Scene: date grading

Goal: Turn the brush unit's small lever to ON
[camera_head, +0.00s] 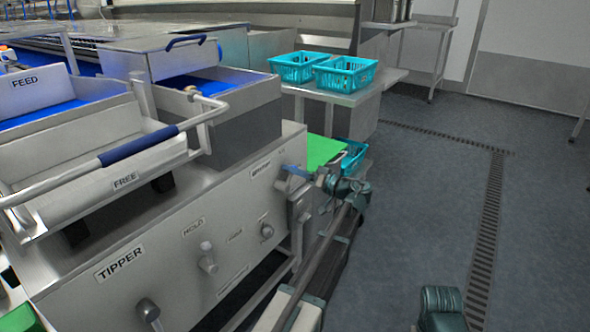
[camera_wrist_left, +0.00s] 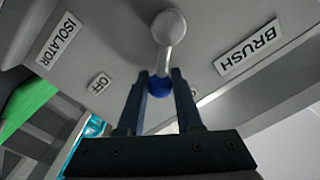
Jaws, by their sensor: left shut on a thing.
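The brush unit's small lever (camera_wrist_left: 176,40) shows in the left wrist view. It has a round pivot, a short grey arm and a blue ball end (camera_wrist_left: 158,86). My left gripper (camera_wrist_left: 159,80) is shut on the blue ball, one dark finger on each side. An OFF label (camera_wrist_left: 99,83) is to the left of the lever. Another small label is mostly hidden behind the right finger. The BRUSH label (camera_wrist_left: 247,47) is to the right and the ISOLATOR label (camera_wrist_left: 59,38) to the left. In the head view my left gripper (camera_head: 292,172) is at the cabinet's right end.
The tipper panel (camera_head: 195,235), with knobs and labels, fills the left foreground. A tray with a blue-gripped handle (camera_head: 138,146) stands above it. Teal baskets (camera_head: 297,68) sit on a bench behind. The floor (camera_head: 430,200) at right is open, with a drain grating (camera_head: 489,220).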

